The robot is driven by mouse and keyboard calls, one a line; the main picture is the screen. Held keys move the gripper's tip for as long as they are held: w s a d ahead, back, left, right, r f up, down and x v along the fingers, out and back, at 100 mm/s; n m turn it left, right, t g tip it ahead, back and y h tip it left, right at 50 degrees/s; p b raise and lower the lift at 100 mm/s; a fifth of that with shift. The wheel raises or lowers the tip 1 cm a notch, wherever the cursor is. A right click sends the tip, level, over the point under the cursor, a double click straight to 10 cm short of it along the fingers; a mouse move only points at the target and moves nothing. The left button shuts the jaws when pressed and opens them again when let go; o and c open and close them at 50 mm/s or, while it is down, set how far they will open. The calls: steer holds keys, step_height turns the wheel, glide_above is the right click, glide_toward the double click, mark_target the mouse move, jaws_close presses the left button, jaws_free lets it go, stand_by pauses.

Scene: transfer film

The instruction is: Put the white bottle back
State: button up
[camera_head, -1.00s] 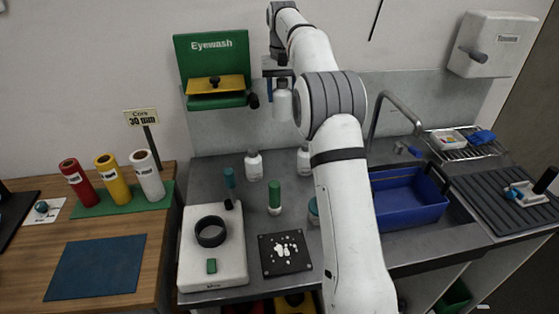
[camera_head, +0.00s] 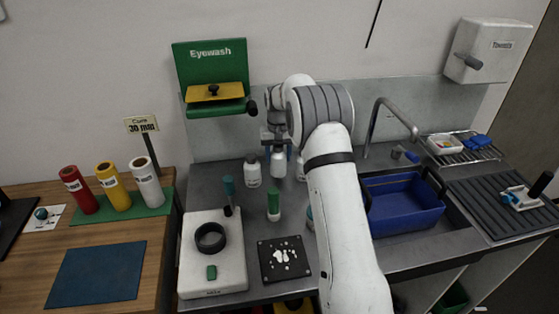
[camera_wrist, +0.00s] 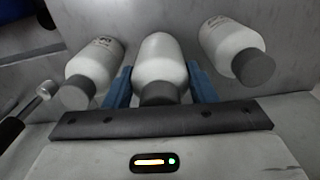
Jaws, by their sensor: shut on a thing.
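A white bottle (camera_head: 278,164) with a grey cap is between the blue fingers of my gripper (camera_head: 277,148), which is shut on it. In the wrist view the held bottle (camera_wrist: 160,62) sits in the middle between the fingers (camera_wrist: 160,84). Two similar white bottles with grey caps flank it, one at the left (camera_wrist: 92,66) and one at the right (camera_wrist: 235,50). In the head view the left one (camera_head: 253,172) stands on the grey counter; the right one is mostly hidden behind my arm. I cannot tell whether the held bottle touches the counter.
A green-capped tube (camera_head: 273,205) stands in front of the bottles. A white scale (camera_head: 212,265) and a black plate (camera_head: 272,274) with white pieces lie nearer. The green eyewash station (camera_head: 208,60) hangs behind left. A blue basin (camera_head: 404,222) is at right.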

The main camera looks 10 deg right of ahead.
mark_target(278, 162)
steer(key=shift+f, duration=1.6)
steer(key=o, duration=1.2)
step_height(278, 162, up, 12)
steer(key=shift+b, duration=1.1)
steer(key=shift+r, duration=0.15)
